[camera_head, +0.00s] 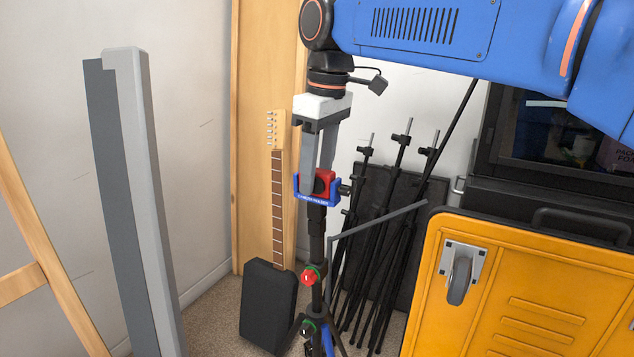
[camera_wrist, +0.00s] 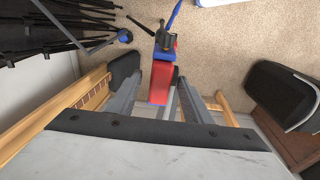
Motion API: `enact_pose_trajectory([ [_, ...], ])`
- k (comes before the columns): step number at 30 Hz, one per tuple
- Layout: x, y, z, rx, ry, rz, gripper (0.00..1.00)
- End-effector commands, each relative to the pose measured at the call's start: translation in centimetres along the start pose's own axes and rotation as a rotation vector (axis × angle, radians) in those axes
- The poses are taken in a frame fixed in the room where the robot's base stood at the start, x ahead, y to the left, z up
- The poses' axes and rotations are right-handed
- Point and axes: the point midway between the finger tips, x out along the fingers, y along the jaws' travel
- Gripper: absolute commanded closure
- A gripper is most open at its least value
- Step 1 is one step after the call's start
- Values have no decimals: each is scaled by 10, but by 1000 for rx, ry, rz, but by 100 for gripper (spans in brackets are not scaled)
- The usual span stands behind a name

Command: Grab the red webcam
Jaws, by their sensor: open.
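The red webcam (camera_head: 325,181) sits in a blue holder (camera_head: 319,200) on top of a black upright stand (camera_head: 316,245). My gripper (camera_head: 315,176) points down over it with its fingers open. In the head view the fingers reach down to the webcam's level and partly cover it. In the wrist view the red webcam (camera_wrist: 162,78) shows between the two fingers of my gripper (camera_wrist: 159,82), one on each side. I cannot tell whether either finger touches it.
Several black stands (camera_head: 385,240) lean behind at right. A guitar neck (camera_head: 278,210) and black box (camera_head: 267,302) stand left of the tripod. A yellow case (camera_head: 530,290) is at right, a tall grey post (camera_head: 135,200) at left. Carpet (camera_wrist: 225,60) shows below.

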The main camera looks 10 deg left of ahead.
Motion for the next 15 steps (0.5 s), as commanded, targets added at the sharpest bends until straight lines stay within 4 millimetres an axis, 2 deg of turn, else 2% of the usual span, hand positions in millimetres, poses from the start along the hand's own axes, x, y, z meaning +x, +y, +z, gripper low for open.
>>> enact_pose_trajectory([
  [3, 0, 0, 0, 0, 0, 0, 55],
  [9, 0, 0, 0, 0, 0, 0, 100],
  [15, 0, 0, 0, 0, 0, 0, 100],
])
